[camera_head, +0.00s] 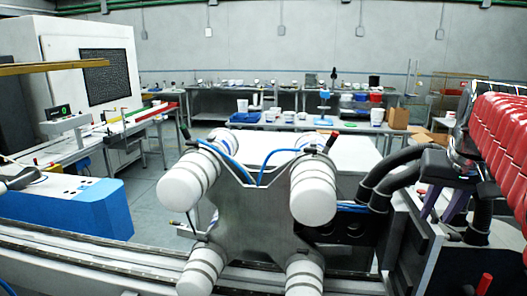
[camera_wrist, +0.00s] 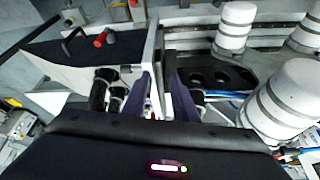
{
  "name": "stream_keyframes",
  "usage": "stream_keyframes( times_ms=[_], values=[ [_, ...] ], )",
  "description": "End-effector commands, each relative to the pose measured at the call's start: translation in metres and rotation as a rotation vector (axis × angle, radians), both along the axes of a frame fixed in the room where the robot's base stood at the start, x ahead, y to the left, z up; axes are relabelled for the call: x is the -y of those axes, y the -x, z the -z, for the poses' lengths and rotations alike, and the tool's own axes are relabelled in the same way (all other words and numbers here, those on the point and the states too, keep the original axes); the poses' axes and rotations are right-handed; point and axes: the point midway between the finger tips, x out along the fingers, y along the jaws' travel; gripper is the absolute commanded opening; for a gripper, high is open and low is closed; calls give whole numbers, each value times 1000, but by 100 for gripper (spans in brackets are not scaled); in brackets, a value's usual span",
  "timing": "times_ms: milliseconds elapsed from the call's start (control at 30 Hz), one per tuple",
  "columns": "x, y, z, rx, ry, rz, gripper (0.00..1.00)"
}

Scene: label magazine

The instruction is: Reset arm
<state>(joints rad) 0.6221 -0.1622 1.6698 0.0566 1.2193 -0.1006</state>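My gripper (camera_head: 437,214) is at the right in the head view, pointing down, with two purple fingers apart. It also shows in the wrist view (camera_wrist: 164,84), where the fingers are spread and nothing is clearly held. The thin white edge of a panel (camera_wrist: 152,45) lies near the fingertips; I cannot tell whether they touch. My black wrist part (camera_head: 450,166) sits above the fingers in the head view. Much of the arm behind it is hidden or out of frame.
A metal plate with white rollers (camera_head: 313,192) stands close left of my gripper. Black hoses (camera_head: 388,178) and a dark panel (camera_wrist: 95,35) are close by. Red parts (camera_head: 500,130) line the far right. A blue-and-white unit (camera_head: 65,208) stands left; tables with bins are behind.

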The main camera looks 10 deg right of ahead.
Motion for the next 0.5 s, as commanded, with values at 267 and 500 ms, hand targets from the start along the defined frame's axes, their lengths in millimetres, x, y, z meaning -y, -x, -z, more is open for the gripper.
stream_keyframes(
  times_ms=[267, 500],
  values=[
    [-72, 17, 59, 4, 4, -75, 26],
    [-140, 44, 111, 10, 9, -178, 26]
  ],
)
